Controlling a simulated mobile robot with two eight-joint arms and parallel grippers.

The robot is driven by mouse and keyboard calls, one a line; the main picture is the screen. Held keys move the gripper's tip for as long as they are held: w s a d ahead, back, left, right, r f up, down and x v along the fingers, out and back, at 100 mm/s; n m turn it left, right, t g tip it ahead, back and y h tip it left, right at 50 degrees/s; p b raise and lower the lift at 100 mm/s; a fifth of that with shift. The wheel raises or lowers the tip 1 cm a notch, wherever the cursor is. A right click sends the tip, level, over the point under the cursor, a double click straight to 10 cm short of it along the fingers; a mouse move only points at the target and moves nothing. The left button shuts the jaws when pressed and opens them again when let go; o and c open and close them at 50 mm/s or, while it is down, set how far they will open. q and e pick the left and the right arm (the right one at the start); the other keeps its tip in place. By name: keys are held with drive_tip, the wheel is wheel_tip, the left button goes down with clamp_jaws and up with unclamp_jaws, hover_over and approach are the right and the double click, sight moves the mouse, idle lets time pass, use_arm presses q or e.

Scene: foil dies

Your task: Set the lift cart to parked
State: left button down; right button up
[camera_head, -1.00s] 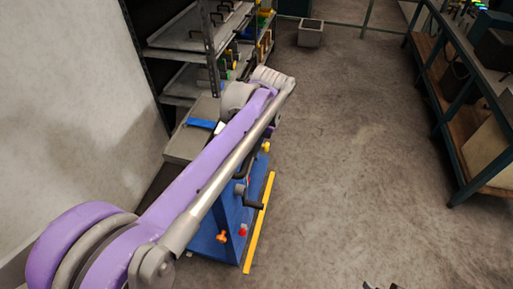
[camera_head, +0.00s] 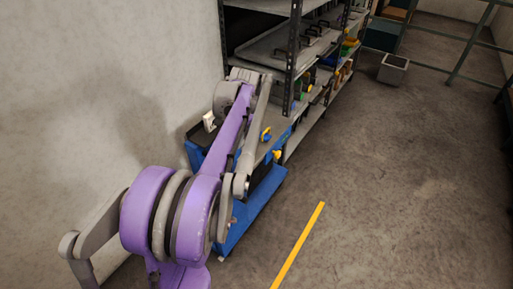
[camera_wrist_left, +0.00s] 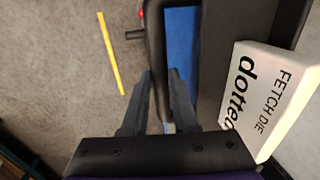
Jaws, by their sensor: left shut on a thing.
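The blue lift cart (camera_head: 252,213) stands left of centre in the head view, beside the shelving and partly hidden by my purple left arm. My left gripper is hidden behind that arm there. In the left wrist view its two dark fingers (camera_wrist_left: 160,85) are shut on a black bar (camera_wrist_left: 155,35) at the cart's edge, which looks like its handle. A blue surface (camera_wrist_left: 182,50) of the cart shows beside the bar. A white card (camera_wrist_left: 268,95) reading "FETCH DIE dotted" stands on the cart; it also shows in the head view (camera_head: 209,121). My right gripper is not in view.
A yellow floor line (camera_head: 298,246) lies right of the cart, with bare floor between; the left wrist view shows it too (camera_wrist_left: 110,55). Metal shelving (camera_head: 293,55) stands beyond the cart, a pale wall at left. A grey bin (camera_head: 393,69) stands far back. The right floor is clear.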

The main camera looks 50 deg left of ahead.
use_arm(q)
drive_tip(key=s+a, duration=0.2)
drive_tip(key=a, duration=0.5)
drive_tip(key=shift+a, duration=0.4)
drive_tip(key=c, duration=1)
unclamp_jaws()
drive_tip(key=shift+a, duration=0.2)
drive_tip(key=r, duration=0.3)
drive_tip(key=d+r, duration=0.1)
drive_tip(key=r, duration=0.3)
drive_tip(key=d+r+p, duration=0.1)
drive_tip(key=r, duration=0.2)
drive_tip(key=shift+w+d+r, duration=0.1)
drive_tip(key=shift+w+r, duration=0.15)
drive_tip(key=shift+r, duration=0.1)
